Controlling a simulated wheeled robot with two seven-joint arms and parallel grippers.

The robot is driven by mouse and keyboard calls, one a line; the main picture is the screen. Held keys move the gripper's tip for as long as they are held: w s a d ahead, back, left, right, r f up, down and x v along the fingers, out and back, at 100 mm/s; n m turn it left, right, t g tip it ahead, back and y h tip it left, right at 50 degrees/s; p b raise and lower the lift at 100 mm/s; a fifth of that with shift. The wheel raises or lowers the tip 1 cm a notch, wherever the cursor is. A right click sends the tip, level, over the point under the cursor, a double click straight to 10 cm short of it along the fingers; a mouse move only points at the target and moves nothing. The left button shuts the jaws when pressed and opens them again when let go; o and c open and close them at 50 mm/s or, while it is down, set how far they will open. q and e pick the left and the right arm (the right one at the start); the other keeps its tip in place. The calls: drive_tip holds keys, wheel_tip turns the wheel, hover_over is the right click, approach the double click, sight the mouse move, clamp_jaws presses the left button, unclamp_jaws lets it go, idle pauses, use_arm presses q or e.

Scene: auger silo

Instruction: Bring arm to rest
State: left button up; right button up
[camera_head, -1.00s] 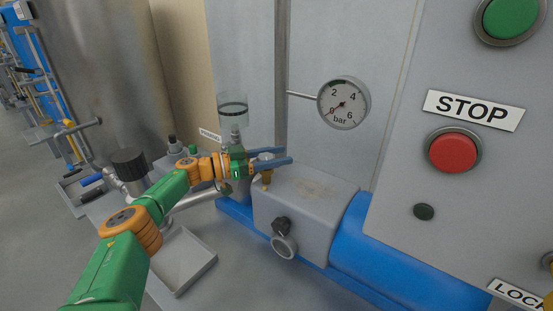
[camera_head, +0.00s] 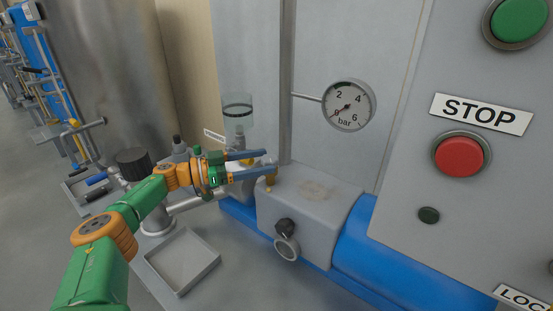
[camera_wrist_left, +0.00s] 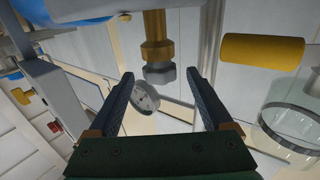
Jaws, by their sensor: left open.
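My left arm, green and orange, comes in from the lower left in the head view. My left gripper (camera_head: 258,164) is open with its two blue fingers apart, and nothing is between them. It hovers at the upper left of a grey housing (camera_head: 312,213), near a brass fitting (camera_head: 270,180). In the left wrist view the open left gripper (camera_wrist_left: 160,82) shows from behind, with a brass and grey fitting (camera_wrist_left: 157,45) beyond the fingertips. My right gripper is not in view.
A pressure gauge (camera_head: 348,105) is on the back panel. A panel with a red STOP button (camera_head: 461,156) and a green button (camera_head: 517,23) stands at right. A clear cup (camera_head: 237,112) is behind my gripper. An empty grey tray (camera_head: 182,261) and a black-capped valve (camera_head: 133,163) lie below and left.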

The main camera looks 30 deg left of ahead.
use_arm(q)
drive_tip(key=shift+s+a, duration=0.4)
drive_tip(key=shift+s, duration=0.1)
